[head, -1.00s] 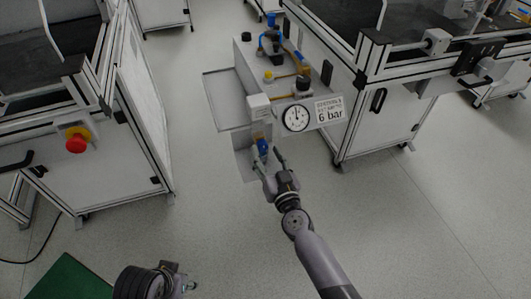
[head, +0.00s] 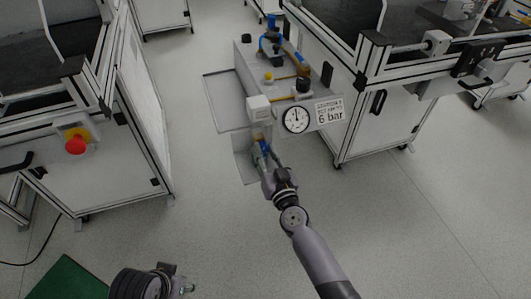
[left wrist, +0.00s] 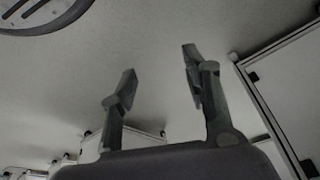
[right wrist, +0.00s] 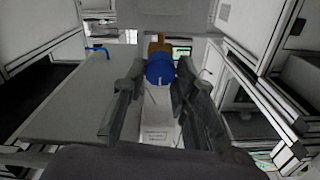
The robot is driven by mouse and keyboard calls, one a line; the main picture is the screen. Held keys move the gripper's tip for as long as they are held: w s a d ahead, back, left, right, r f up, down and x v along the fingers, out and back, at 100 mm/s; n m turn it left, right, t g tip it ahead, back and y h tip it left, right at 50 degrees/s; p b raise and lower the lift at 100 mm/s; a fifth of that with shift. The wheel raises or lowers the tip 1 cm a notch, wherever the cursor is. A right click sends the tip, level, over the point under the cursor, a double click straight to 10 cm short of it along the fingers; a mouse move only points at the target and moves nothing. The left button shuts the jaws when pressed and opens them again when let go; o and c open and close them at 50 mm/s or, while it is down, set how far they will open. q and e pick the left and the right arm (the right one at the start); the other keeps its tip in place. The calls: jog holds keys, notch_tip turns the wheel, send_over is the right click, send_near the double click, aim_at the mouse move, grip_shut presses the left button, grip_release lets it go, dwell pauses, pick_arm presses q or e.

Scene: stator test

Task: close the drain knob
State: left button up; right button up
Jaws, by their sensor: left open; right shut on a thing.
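The drain knob is the blue round knob (right wrist: 160,71) with a brass part behind it, seen in the right wrist view. It also shows as a small blue spot low on the front of the grey unit in the head view (head: 264,146). My right gripper (right wrist: 158,82) is shut on the knob, with one finger on each side of it. In the head view my right gripper (head: 266,160) reaches up to the knob from below and hides part of it. My left gripper (left wrist: 157,85) is open and empty, its two fingers apart over bare floor.
A pressure gauge (head: 296,119) and a "6 bar" sign (head: 330,111) are just right of the knob. A white box (head: 258,107) sits above it. A workbench (head: 375,130) stands close on the right, and a cabinet with a red button (head: 76,144) on the left. Open floor lies between.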

grip_shut()
